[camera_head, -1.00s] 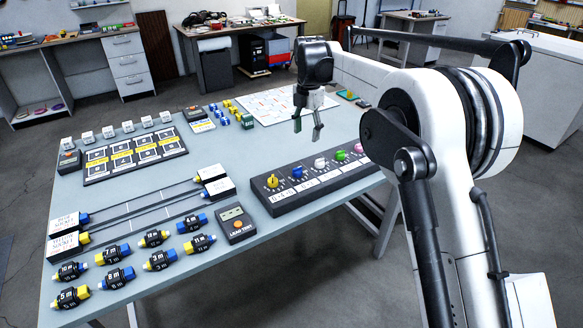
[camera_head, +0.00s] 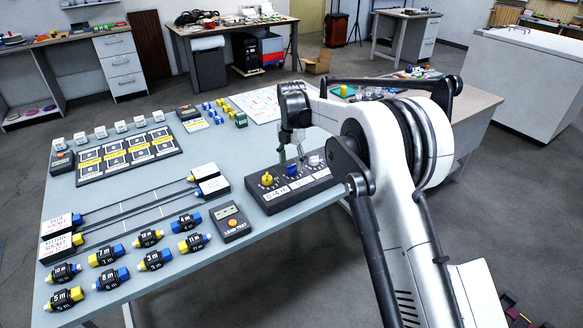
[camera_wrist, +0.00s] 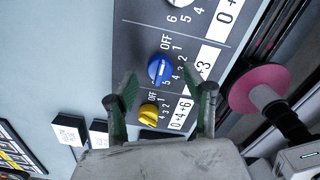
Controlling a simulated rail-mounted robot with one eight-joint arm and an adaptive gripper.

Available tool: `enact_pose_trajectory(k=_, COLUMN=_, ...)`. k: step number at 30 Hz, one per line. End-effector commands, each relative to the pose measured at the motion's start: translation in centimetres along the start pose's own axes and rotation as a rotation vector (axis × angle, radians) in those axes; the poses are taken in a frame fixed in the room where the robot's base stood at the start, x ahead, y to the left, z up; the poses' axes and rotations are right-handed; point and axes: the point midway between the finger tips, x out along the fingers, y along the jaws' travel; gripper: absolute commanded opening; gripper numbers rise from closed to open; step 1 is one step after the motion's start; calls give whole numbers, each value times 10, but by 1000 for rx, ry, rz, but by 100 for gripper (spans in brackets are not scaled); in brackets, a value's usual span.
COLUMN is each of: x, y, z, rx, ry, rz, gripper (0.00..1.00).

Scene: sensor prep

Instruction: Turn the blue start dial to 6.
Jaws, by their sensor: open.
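The blue start dial (camera_head: 292,170) sits on the dark dial panel (camera_head: 318,184), between the yellow dial (camera_head: 266,178) and the white dial (camera_head: 315,160). In the wrist view the blue dial (camera_wrist: 160,69) has OFF and numbers printed around it, and its pale pointer line is visible. The exact number it points to is unclear. My gripper (camera_head: 292,155) is above the panel close to the blue dial. In the wrist view its two fingers (camera_wrist: 168,90) are apart, with the blue dial just beyond the tips and the yellow dial (camera_wrist: 149,113) between the fingers. Nothing is held.
White labels with sums (camera_wrist: 204,72) lie beside the dials. The lead test box (camera_head: 231,222) stands left of the panel, with several labelled connectors (camera_head: 110,253) further left. My arm covers the panel's right end. Bare table lies behind the panel.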

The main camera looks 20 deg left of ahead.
Motion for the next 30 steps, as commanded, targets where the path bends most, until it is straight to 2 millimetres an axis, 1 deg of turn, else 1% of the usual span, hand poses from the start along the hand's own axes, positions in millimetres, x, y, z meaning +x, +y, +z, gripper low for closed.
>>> enact_pose_trajectory(k=1, x=7, y=0, z=0, rx=0, ry=0, rz=0, gripper=47)
enact_pose_trajectory(k=3, x=14, y=0, z=0, rx=0, ry=0, rz=0, gripper=47)
enact_pose_trajectory(k=6, x=20, y=0, z=0, rx=0, ry=0, rz=0, gripper=47)
enact_pose_trajectory(k=16, x=23, y=0, z=0, rx=0, ry=0, rz=0, gripper=47)
enact_pose_trajectory(k=17, x=23, y=0, z=0, rx=0, ry=0, rz=0, gripper=45)
enact_pose_trajectory(k=24, x=23, y=0, z=0, rx=0, ry=0, rz=0, gripper=13)
enact_pose_trajectory(k=27, x=23, y=0, z=0, rx=0, ry=0, rz=0, gripper=2)
enact_pose_trajectory(k=30, x=23, y=0, z=0, rx=3, ry=0, rz=0, gripper=2)
